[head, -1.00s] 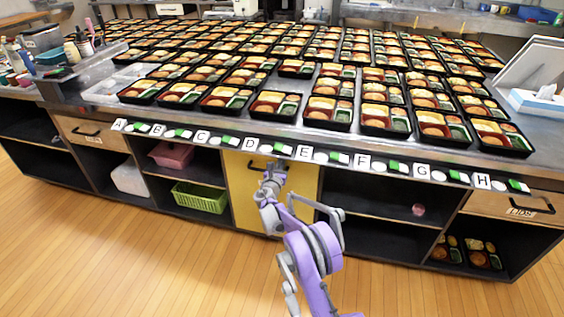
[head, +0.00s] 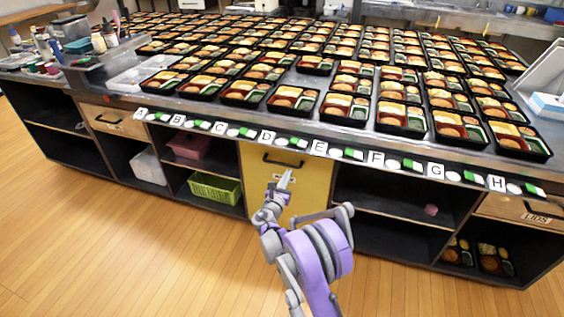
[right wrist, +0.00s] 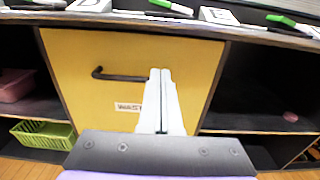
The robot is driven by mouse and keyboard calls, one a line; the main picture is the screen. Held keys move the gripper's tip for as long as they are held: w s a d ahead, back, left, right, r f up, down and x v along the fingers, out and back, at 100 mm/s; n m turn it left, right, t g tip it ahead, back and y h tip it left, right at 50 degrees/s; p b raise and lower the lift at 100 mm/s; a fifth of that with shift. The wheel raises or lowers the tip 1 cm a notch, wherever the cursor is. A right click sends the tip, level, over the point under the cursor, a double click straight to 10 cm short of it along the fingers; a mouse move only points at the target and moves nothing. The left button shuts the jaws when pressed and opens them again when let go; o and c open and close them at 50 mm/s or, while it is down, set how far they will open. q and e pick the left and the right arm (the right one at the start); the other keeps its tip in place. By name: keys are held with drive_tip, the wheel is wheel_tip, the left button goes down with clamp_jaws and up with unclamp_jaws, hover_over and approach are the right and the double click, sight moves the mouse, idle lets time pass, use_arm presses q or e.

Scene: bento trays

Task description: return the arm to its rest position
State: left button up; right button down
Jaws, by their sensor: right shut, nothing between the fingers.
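My right arm, purple and grey, reaches up from the bottom of the head view. Its gripper (head: 285,180) is in front of the yellow cabinet door (head: 311,172), below the counter edge. In the right wrist view the two pale fingers (right wrist: 161,75) are shut together with nothing between them. They point toward the yellow door, right of its black handle (right wrist: 118,76). I cannot tell the exact gap to the door. My left gripper is not in view.
The counter carries many bento trays (head: 293,99). Lettered cards and green-and-white markers line its front edge (head: 267,137). Open shelves flank the yellow door, with a green basket (head: 214,188) on the left. Wooden floor (head: 130,240) is clear in front.

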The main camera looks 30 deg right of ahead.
drive_tip(key=s+a+r+m+g+y, duration=0.2)
drive_tip(key=s+a+r+m, duration=0.15)
drive_tip(key=s+m, duration=0.4)
drive_tip(key=s+a+r+m+g+y, duration=0.35)
drive_tip(key=s+m, duration=0.25)
drive_tip(key=s, duration=0.2)
drive_tip(key=s+a+f+m+g+y, duration=0.1)
drive_tip(key=s+a+m+y, duration=0.25)
drive_tip(key=s+a, duration=0.4)
drive_tip(key=s+a+f+m+y, duration=0.2)
drive_tip(key=s+a+m, duration=0.25)
drive_tip(key=s, duration=0.55)
drive_tip(key=s+a+f+m+g+y, duration=0.1)
drive_tip(key=s+a+m+y, duration=0.3)
drive_tip(key=s, duration=0.5)
use_arm(q)
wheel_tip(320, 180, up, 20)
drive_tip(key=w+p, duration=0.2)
drive_tip(key=p, duration=1.5)
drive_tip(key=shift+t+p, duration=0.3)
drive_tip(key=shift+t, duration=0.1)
use_arm(e)
wheel_tip(320, 180, up, 19)
drive_tip(key=w+a+t+h, duration=0.1)
drive_tip(key=w, duration=0.1)
drive_tip(key=shift+a+r, duration=0.2)
drive_tip(key=shift+a, duration=0.2)
